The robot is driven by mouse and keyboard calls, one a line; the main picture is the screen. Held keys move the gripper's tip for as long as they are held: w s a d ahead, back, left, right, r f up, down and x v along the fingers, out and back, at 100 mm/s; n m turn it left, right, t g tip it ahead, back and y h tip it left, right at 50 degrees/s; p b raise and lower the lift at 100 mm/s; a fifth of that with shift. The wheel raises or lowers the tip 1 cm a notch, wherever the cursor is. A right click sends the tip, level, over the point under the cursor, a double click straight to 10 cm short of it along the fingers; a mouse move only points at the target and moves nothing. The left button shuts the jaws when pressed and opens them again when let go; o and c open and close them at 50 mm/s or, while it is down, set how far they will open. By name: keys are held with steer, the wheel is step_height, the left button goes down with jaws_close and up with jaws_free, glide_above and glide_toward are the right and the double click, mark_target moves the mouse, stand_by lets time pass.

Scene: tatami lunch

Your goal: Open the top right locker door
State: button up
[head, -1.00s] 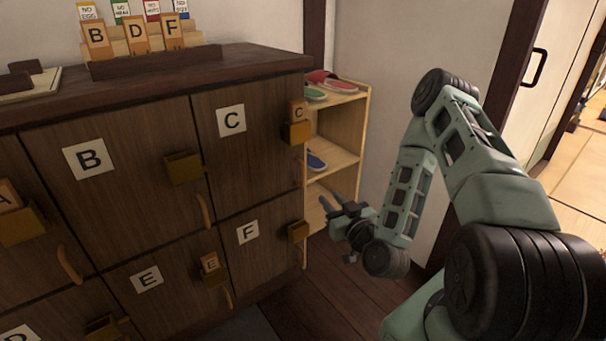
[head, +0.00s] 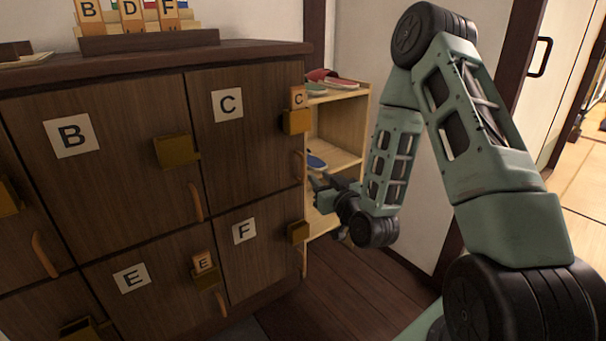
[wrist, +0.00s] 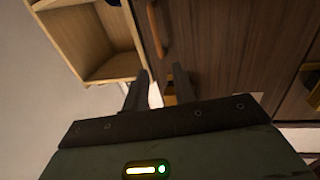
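The top right locker door, marked C (head: 245,140), is closed. A brass lock box (head: 296,121) with a wooden C tag (head: 298,97) sits at its upper right edge. Its curved wooden handle (head: 299,166) is low on the right side, and a wooden handle also shows in the wrist view (wrist: 157,28). My gripper (head: 318,186) is just right of and below that handle in the head view, in front of the shoe shelf. In the wrist view the two fingers (wrist: 160,85) are apart with nothing between them.
Door F (head: 250,245) is below and door B (head: 100,150) is to the left, both closed. The shoe shelf (head: 345,125) with slippers stands right of the lockers. Tag blocks stand in a rack (head: 150,41) on top. Wooden floor (head: 330,290) is free in front.

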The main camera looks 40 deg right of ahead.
mark_target(304, 162)
steer(key=w, duration=0.3)
steer(key=w+d, duration=0.1)
steer(key=w, duration=0.3)
steer(key=w+b, duration=0.1)
steer(key=w, duration=0.3)
steer(key=shift+d, duration=0.4)
jaws_close()
